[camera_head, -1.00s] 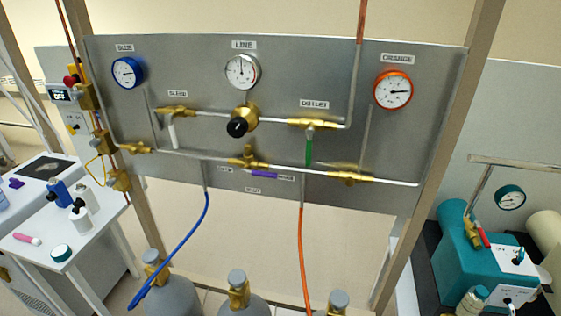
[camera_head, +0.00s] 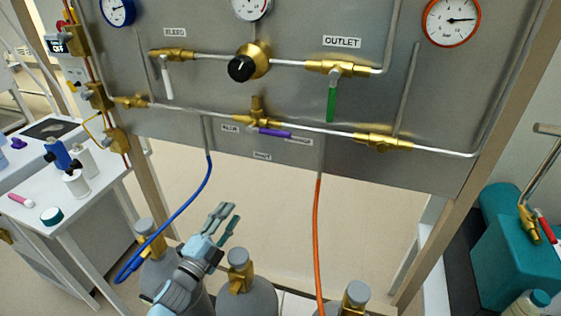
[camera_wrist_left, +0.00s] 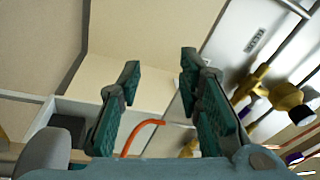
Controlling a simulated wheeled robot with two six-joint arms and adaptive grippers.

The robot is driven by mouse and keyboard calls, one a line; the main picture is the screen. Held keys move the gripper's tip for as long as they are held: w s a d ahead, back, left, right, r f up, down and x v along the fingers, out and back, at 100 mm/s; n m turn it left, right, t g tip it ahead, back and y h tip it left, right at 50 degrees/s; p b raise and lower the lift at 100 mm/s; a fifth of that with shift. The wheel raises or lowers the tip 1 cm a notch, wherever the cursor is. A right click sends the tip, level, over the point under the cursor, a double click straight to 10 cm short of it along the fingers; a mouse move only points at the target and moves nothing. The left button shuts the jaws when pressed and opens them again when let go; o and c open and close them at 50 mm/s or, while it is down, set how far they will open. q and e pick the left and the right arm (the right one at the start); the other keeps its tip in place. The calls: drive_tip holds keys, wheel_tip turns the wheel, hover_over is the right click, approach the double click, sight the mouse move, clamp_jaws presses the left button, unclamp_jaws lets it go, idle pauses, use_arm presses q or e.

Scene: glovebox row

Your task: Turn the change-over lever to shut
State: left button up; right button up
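The change-over lever is a purple handle (camera_head: 274,133) on a brass valve (camera_head: 256,115) low in the middle of the grey panel. The handle points right, toward the orange side label, and the shut label (camera_head: 262,155) is below the valve. My right gripper is out of view.
A blue hose (camera_head: 208,178) and an orange hose (camera_head: 317,230) hang either side of the lever. A black knob (camera_head: 241,68), a white bleed lever (camera_head: 167,84) and a green outlet lever (camera_head: 331,104) are above it. Gas cylinders (camera_head: 247,300) stand below.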

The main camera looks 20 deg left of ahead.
use_arm(q)
drive_tip(key=d+r+m+t+h+b, duration=0.25)
drive_tip(key=r+m+h, duration=0.2)
drive_tip(key=r, duration=0.35)
drive_tip(key=m+h+p, duration=0.3)
drive_tip(key=m+h, duration=0.1)
drive_tip(key=m, duration=0.2)
approach(280, 134)
drive_tip(key=shift+g, duration=0.45)
drive_tip(key=x, duration=0.3)
drive_tip(key=p+x, duration=0.1)
drive_tip(key=x, duration=0.3)
drive_tip(key=p+x, duration=0.1)
drive_tip(key=x, duration=0.2)
drive_tip(key=shift+w+a+r, duration=0.15)
drive_tip(key=shift+a+r, duration=0.05)
clamp_jaws()
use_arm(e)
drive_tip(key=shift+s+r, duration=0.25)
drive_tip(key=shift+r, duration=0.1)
